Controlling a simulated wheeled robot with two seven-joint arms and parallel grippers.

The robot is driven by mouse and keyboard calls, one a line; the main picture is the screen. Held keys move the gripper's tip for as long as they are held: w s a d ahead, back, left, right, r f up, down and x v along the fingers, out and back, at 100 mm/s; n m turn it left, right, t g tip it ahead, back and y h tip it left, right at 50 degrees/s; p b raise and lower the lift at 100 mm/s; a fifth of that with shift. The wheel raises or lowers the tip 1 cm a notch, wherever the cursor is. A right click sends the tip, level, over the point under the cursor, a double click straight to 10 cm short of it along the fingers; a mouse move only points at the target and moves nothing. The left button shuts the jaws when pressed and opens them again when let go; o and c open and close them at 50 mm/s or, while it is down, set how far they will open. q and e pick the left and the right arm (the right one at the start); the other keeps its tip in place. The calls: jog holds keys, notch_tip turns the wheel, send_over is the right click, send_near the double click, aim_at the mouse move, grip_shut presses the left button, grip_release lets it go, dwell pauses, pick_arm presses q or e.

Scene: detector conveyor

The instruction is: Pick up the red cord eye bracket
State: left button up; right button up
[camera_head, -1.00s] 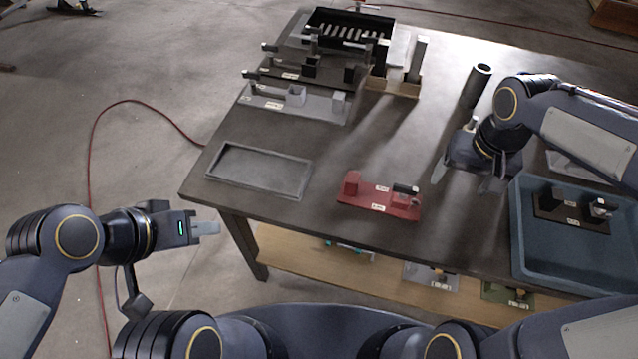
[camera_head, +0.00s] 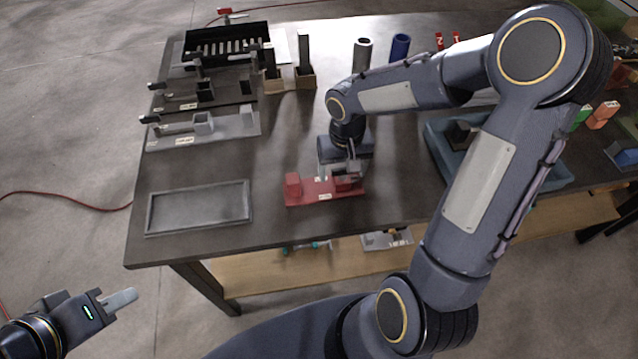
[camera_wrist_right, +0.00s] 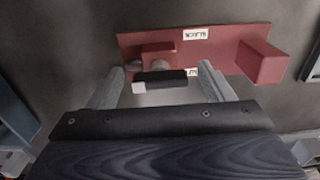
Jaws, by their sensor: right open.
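The red cord eye bracket (camera_head: 312,192) lies on the dark table near its front edge. It is a flat red plate with a red block at its left end and a small raised fitting at its right end. In the right wrist view the bracket (camera_wrist_right: 220,48) lies ahead of the fingers, with a black and white piece at its fitting. My right gripper (camera_head: 340,172) is over the fitting end, pointing down. Its open fingers (camera_wrist_right: 150,80) are on either side of the black and white piece; contact is unclear. My left gripper (camera_head: 122,300) is off the table at lower left, its jaw gap hidden.
An empty grey tray (camera_head: 198,232) lies left of the bracket. Grey and black brackets (camera_head: 235,124) and a black slotted bin (camera_head: 180,58) stand at the back left. A blue tray (camera_head: 545,185) is to the right, partly behind my arm. Upright cylinders (camera_head: 361,55) stand behind.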

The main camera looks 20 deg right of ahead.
jog(key=shift+f, duration=0.25)
jog(key=c, duration=1.4)
jog(key=shift+r, duration=0.1)
